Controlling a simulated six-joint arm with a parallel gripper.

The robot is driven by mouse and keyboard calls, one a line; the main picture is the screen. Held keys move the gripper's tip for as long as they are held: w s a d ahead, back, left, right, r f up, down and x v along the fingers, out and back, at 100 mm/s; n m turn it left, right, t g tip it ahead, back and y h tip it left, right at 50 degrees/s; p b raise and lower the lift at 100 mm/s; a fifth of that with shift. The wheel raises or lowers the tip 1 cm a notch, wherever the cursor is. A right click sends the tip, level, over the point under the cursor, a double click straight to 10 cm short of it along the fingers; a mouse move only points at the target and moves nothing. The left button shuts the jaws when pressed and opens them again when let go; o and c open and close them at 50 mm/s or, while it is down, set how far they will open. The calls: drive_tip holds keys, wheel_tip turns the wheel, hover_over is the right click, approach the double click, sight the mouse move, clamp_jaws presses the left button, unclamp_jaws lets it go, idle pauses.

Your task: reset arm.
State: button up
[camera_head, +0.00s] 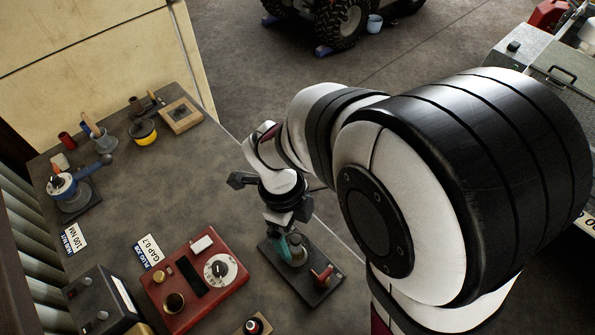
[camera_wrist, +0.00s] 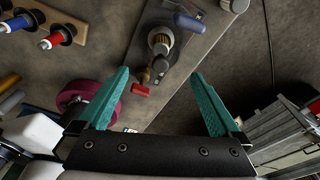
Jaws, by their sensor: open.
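My gripper (camera_wrist: 158,92) is open in the wrist view, its two teal fingers wide apart with nothing between the tips. In the camera_head view my gripper (camera_head: 281,247) points down at the dark plate (camera_head: 308,292) near the bench's right edge. A grey round fitting (camera_head: 298,252) on that plate is partly behind the fingers; I cannot tell whether they touch it. The fitting also shows in the wrist view (camera_wrist: 160,42), ahead of the fingertips. My arm runs from the right of the camera_head view to the bench.
A red box with a dial (camera_head: 197,284) stands left of the plate. A dark box (camera_head: 98,302), a blue-handled tool on a stand (camera_head: 62,186), a yellow-banded pot (camera_head: 143,132) and a wooden block (camera_head: 181,115) are also on the bench. Its middle is clear.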

drive_tip(key=shift+r, duration=0.35)
idle(0.5)
drive_tip(key=s+d+r+n+y, duration=0.1)
drive_tip(key=s+d+r+n, duration=0.3)
drive_tip(key=s+n, duration=0.2)
drive_tip(key=s+d+r+n+y, duration=0.2)
drive_tip(key=s+d+r+n, duration=0.2)
drive_tip(key=n, duration=0.7)
drive_tip(key=shift+s+d+r, duration=0.15)
drive_tip(key=shift+s+r, duration=0.4)
drive_tip(key=shift+s, duration=0.6)
